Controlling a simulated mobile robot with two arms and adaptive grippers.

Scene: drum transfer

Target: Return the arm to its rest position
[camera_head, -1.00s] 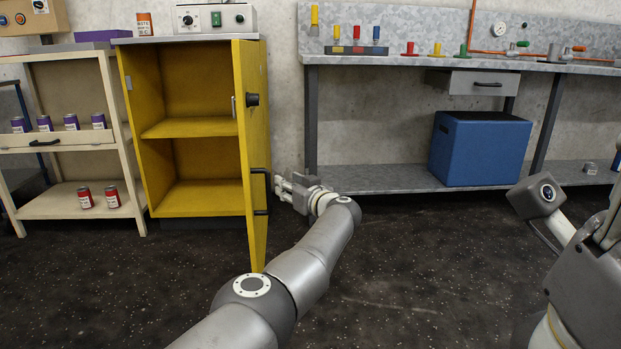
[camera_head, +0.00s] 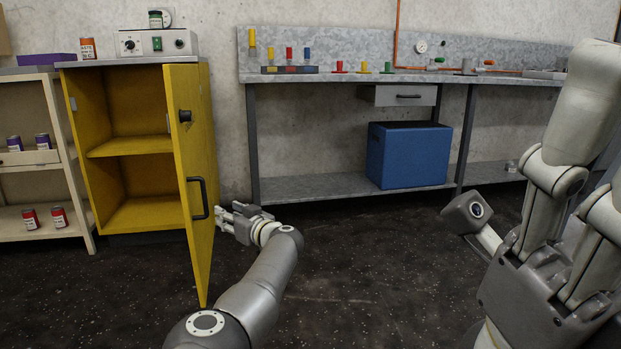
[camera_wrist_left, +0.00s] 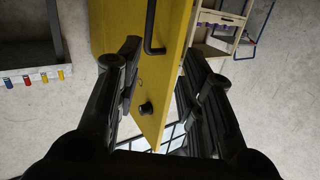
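My left arm reaches forward over the floor. Its gripper (camera_head: 232,219) is just to the right of the open yellow cabinet door (camera_head: 193,150), near its black handle (camera_head: 197,198). In the left wrist view my left gripper (camera_wrist_left: 160,88) has its dark fingers spread apart. The door panel (camera_wrist_left: 165,60) shows between and beyond them, and I see nothing held. I cannot tell whether a finger touches the door. Large grey parts of my right arm fill the right of the head view. Its gripper (camera_head: 545,215) is hard to make out there, and its opening cannot be judged.
The yellow cabinet (camera_head: 130,145) stands open with bare shelves. A cream shelf (camera_head: 60,165) with purple and red cans is left of it. A grey workbench (camera_head: 340,78) with a blue box (camera_head: 408,155) beneath stands behind. The dark floor (camera_head: 360,270) is clear between my arms.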

